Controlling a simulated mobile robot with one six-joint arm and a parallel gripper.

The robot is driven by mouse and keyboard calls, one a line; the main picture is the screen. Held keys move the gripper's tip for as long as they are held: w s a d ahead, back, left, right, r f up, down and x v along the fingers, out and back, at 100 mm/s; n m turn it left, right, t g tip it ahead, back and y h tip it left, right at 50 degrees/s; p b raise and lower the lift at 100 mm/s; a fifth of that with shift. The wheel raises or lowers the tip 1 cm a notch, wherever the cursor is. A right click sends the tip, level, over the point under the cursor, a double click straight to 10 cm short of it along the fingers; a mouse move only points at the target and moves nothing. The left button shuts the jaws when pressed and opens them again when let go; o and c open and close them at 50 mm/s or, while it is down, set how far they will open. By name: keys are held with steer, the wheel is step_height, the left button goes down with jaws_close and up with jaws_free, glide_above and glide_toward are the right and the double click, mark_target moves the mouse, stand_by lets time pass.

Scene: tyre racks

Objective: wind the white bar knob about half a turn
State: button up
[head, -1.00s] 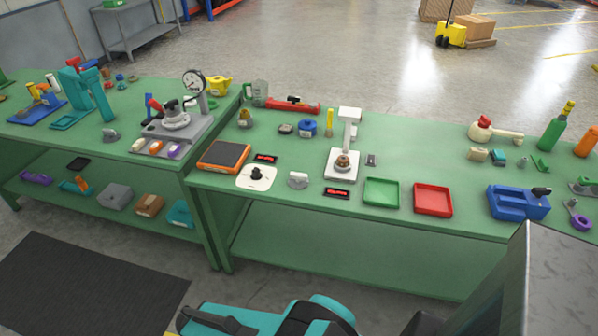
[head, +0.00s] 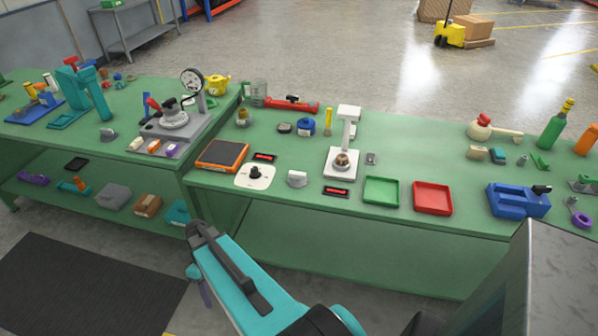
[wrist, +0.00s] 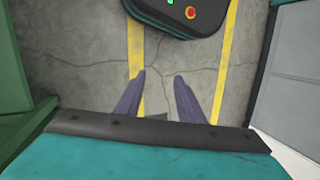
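A small pale knob (head: 297,179), white to light grey, sits on the green bench near its front edge. It looks like the white bar knob, but it is too small to make out its bar or its angle. My gripper (wrist: 160,75) shows two purple fingers apart with nothing between them in the wrist view. They point down at the floor. In the head view my arm is in front of the bench, with a purple finger at its left end, below and left of the knob and well apart from it. The knob is not in the wrist view.
Left of the knob is a white plate with a black knob (head: 255,176). A black-and-red display (head: 336,191), a white stand (head: 341,163), a green tray (head: 381,191) and a red tray (head: 433,198) stand to its right. An orange-edged pad (head: 222,155) lies farther left.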

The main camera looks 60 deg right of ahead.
steer(key=w+d+r+n+t+y, duration=0.1)
steer(key=w+d+r, duration=0.2)
steer(key=d+r, duration=0.3)
steer(key=w+d+r+n+t, duration=0.1)
steer(key=w+d+r, duration=0.25)
steer(key=d, duration=0.45)
step_height(320, 180, up, 27)
steer(key=m+t+h+b, duration=0.1)
steer(key=t+h+b, duration=0.15)
steer(key=t, duration=0.25)
glide_above(298, 173)
steer(key=s+d, duration=0.2)
steer(key=s, duration=0.4)
steer(key=shift+w, duration=0.15)
steer(key=shift+a+f, duration=0.1)
steer(key=shift+f, duration=0.05)
steer(key=shift+w+p+x, duration=0.2)
steer(key=shift+p+x, duration=1.25)
steer(key=shift+x, duration=5.4)
steer(key=shift+d, duration=0.25)
steer(key=shift+c, duration=0.4)
